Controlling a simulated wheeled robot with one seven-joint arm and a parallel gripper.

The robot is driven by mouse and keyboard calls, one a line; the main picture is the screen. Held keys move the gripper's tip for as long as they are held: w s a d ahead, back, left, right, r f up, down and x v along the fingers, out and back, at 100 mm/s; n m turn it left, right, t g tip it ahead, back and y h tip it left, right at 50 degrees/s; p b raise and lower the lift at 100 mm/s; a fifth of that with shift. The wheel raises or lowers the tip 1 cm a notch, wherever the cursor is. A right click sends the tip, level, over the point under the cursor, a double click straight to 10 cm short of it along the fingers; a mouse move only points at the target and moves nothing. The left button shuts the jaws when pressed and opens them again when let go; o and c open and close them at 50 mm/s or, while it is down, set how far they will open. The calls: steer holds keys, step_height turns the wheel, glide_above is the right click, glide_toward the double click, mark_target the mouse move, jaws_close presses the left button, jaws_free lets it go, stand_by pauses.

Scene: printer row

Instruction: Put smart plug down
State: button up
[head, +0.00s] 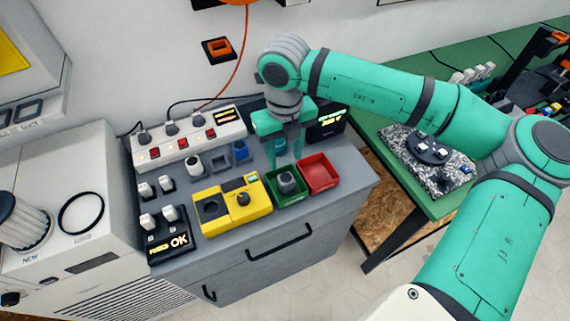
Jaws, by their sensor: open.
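A grey rounded plug (287,180), which looks like the smart plug, sits in the green tray (303,197) on the grey cabinet top. My gripper (284,160) points down just behind and above this tray. Its teal fingers are apart, with nothing visible held between them. The gap between the fingertips and the plug is hard to judge from this view.
A red tray (321,172) adjoins the green one on the right. A yellow tester (232,205) is on the left. A white power strip (188,137) with several plugs lies behind. Small blocks (195,166) stand between. A green workbench (440,205) is at right.

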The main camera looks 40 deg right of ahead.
steer(key=shift+r, duration=0.85)
steer(key=shift+a, duration=0.1)
